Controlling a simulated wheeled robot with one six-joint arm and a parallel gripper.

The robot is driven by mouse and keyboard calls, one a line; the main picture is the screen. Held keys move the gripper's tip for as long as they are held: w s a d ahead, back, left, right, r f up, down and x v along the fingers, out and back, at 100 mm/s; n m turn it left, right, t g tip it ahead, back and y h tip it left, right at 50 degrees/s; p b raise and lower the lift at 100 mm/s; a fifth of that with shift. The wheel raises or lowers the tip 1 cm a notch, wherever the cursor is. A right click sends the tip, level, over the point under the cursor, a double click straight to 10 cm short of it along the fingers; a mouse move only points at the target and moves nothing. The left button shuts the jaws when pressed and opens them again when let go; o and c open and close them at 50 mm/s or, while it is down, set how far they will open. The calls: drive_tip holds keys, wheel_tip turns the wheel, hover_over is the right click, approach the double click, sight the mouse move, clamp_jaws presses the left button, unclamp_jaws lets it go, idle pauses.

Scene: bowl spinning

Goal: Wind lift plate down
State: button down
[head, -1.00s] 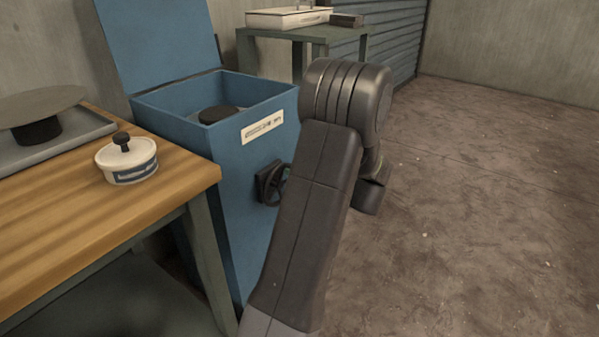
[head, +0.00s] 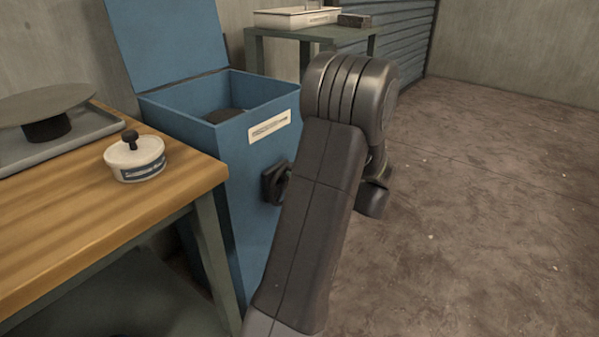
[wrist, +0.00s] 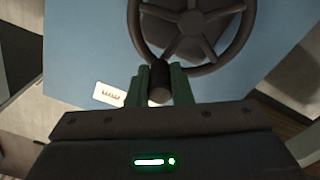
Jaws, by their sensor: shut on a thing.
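The blue box (head: 247,165) stands with its lid open, and a dark handwheel unit (head: 274,183) is mounted on its front face. The dark lift plate (head: 225,115) shows low inside the box, partly hidden by the front wall. In the wrist view the dark spoked handwheel (wrist: 240,35) shows against the blue face. My gripper (wrist: 160,82) is shut on the handwheel's dark knob (wrist: 160,84), with a green finger on each side of it. In the head view my arm hides the gripper and most of the wheel.
A wooden table (head: 90,220) stands at the left with a white lidded tub (head: 137,170) and a round plate on a grey tray (head: 104,127). A green side table (head: 262,33) stands behind the box. The floor at the right is clear.

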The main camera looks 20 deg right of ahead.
drive_tip(key=shift+f, duration=0.1)
drive_tip(key=c, duration=1.3)
unclamp_jaws()
drive_tip(key=shift+s+d, duration=0.1)
drive_tip(key=p+v, duration=0.2)
drive_tip(key=v, duration=1.1)
drive_tip(key=shift+s+d+p, duration=0.15)
drive_tip(key=shift+s+p, duration=0.1)
drive_tip(key=shift+p, duration=0.1)
drive_tip(key=shift+w, duration=0.1)
drive_tip(key=b+x, duration=0.2)
drive_tip(key=x, duration=1.1)
drive_tip(key=shift+w+a+b, duration=0.25)
drive_tip(key=shift+b, duration=0.1)
drive_tip(key=shift+s+d, duration=0.1)
